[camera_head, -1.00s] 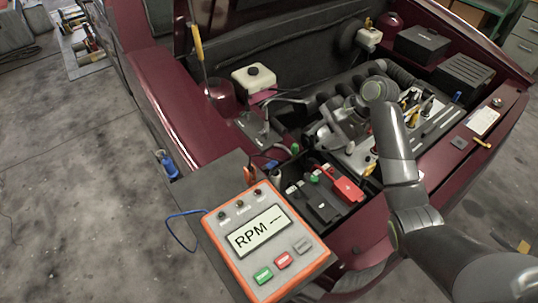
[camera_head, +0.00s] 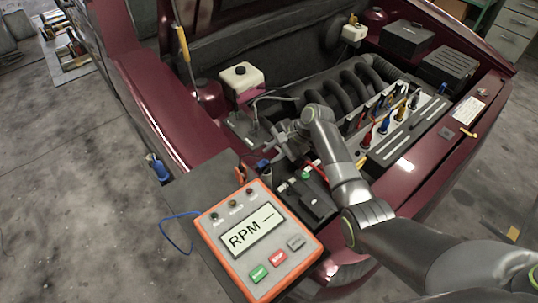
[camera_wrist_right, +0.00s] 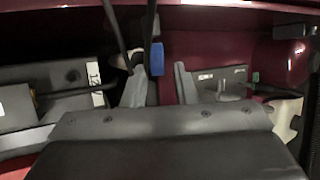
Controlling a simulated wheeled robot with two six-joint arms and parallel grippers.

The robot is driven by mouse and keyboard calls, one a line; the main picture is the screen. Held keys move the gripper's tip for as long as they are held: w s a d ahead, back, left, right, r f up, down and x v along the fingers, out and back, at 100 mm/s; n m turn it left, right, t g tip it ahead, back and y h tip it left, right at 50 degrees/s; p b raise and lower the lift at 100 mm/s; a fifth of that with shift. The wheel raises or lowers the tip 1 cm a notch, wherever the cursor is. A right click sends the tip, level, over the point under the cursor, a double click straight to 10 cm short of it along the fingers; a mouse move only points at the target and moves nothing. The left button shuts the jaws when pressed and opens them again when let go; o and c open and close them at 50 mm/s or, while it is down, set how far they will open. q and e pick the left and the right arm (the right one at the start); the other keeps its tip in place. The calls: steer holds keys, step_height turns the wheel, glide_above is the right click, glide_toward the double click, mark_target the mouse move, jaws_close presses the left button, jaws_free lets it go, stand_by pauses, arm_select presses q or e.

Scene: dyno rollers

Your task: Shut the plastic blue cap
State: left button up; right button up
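The blue cap (camera_wrist_right: 157,58) shows in the right wrist view as a small upright blue block between the two grey fingers of my right gripper (camera_wrist_right: 158,78). The fingers stand apart, with gaps beside the cap. In the head view my right gripper (camera_head: 283,142) is over the engine bay near the battery (camera_head: 310,197). A small blue piece (camera_head: 263,164) shows just below it there, probably the same cap. Its hinge and what lies under it are hidden. My left gripper is not in view.
The orange RPM meter (camera_head: 258,240) lies on a grey shelf in front of the battery. A white reservoir (camera_head: 242,77) stands behind the gripper. Several coloured-handled tools (camera_head: 385,122) stand on the engine to the right. A blue clip (camera_head: 158,170) hangs at the shelf's left.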

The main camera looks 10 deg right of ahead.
mark_target(262, 163)
steer(key=shift+x, duration=1.2)
jaws_close()
